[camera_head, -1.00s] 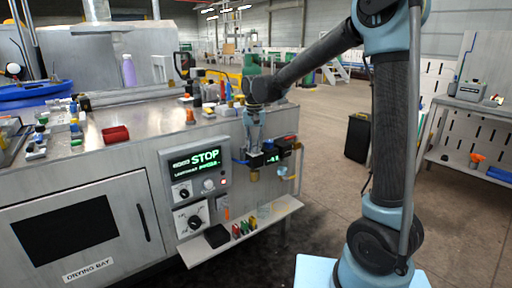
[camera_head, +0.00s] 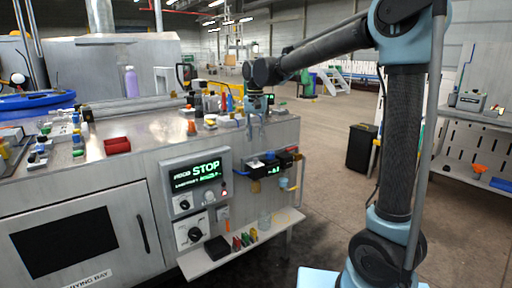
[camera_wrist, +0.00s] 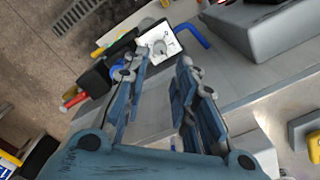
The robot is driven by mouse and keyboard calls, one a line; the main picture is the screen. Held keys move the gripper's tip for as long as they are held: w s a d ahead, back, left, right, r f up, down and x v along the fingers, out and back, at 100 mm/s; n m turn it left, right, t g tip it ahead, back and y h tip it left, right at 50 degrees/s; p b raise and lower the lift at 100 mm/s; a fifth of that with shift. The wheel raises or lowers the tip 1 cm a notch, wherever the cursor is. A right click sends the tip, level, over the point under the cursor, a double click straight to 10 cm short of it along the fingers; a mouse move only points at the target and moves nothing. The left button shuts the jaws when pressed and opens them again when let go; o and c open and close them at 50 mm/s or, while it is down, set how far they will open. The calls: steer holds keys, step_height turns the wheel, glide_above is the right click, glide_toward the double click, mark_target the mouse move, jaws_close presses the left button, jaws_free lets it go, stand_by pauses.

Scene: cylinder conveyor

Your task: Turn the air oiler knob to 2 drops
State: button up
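The black air unit with a small green readout (camera_head: 272,169) is on the right end of the machine's front. In the wrist view, a white plate with a round dial or knob (camera_wrist: 160,43) lies just beyond the fingertips, beside the unit's black body. I cannot read its marks. My gripper (camera_wrist: 167,62) is open, with a gap between its blue fingers and nothing held. In the head view my gripper (camera_head: 256,138) points down, above the unit and apart from it. A clear, jar-like thing (camera_head: 265,219) is low on the shelf below the unit.
The control panel (camera_head: 196,182) reads STOP, left of the unit. A narrow shelf (camera_head: 262,238) with several coloured items juts out below. Bottles and small parts crowd the machine top (camera_head: 150,137). A blue tube (camera_wrist: 193,34) runs near the plate.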

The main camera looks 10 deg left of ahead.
steer(key=shift+r, duration=1.15)
steer(key=s+d+f, duration=0.1)
steer(key=s+d, duration=0.2)
steer(key=d, duration=0.6)
steer(key=s+d+f+t, duration=0.1)
steer(key=s+d+f, duration=0.1)
steer(key=d, duration=0.7)
steer(key=s+d+f, duration=0.1)
steer(key=s+d, duration=0.2)
steer(key=d, duration=0.6)
steer(key=s+d+f+t, duration=0.1)
steer(key=s+d+f, duration=1.3)
steer(key=s+f, duration=0.1)
steer(key=shift+s+d+f+m, duration=0.15)
steer(key=shift+s+f+m, duration=0.1)
steer(key=shift+f+m, duration=0.25)
steer(key=shift+d, duration=0.1)
